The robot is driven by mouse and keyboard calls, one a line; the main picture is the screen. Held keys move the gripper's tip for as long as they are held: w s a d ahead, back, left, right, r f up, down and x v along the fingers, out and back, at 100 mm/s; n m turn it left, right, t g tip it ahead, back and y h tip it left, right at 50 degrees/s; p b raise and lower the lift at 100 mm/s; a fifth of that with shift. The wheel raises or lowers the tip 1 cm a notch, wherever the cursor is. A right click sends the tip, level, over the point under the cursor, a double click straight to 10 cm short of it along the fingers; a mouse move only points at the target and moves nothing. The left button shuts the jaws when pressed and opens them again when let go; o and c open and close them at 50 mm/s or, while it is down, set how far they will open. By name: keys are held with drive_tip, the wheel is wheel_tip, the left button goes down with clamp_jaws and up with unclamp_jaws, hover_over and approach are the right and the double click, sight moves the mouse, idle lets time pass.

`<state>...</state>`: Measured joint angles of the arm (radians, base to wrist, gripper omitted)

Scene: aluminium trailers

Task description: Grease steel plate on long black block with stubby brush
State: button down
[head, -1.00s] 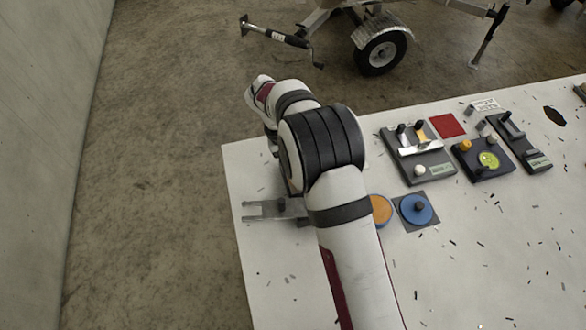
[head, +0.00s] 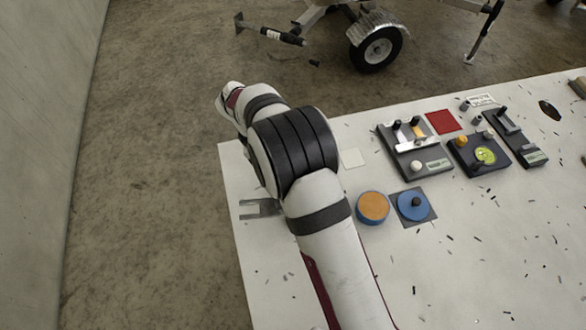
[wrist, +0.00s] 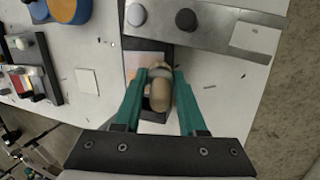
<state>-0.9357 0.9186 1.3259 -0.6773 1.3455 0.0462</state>
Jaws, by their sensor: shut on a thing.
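In the wrist view my gripper (wrist: 160,76) has its teal fingers shut on the stubby brush (wrist: 158,97), whose rounded tan handle faces the camera. The brush is over a dark block (wrist: 152,116), mostly hidden under the brush and fingers. A shiny plate (wrist: 146,58) with an orange and violet sheen lies on this block, just past the fingertips. The brush's bristles are hidden, so I cannot tell whether they touch the plate. In the head view my arm hides the gripper, brush and block.
An orange-topped blue tin (head: 373,207), a blue disc (head: 413,204) and a pale square (head: 352,159) are nearby. Dark fixtures (head: 414,150) stand farther right. The table's front is mostly clear.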

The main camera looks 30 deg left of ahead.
drive_tip(key=shift+s+a+f, duration=0.15)
drive_tip(key=shift+w+d, duration=0.55)
drive_tip(key=shift+d, duration=0.05)
drive_tip(key=shift+w+d, duration=1.85)
drive_tip(key=shift+w, duration=0.05)
wheel_tip(320, 180, up, 8)
drive_tip(key=shift+r, duration=0.2)
drive_tip(key=shift+s, duration=0.1)
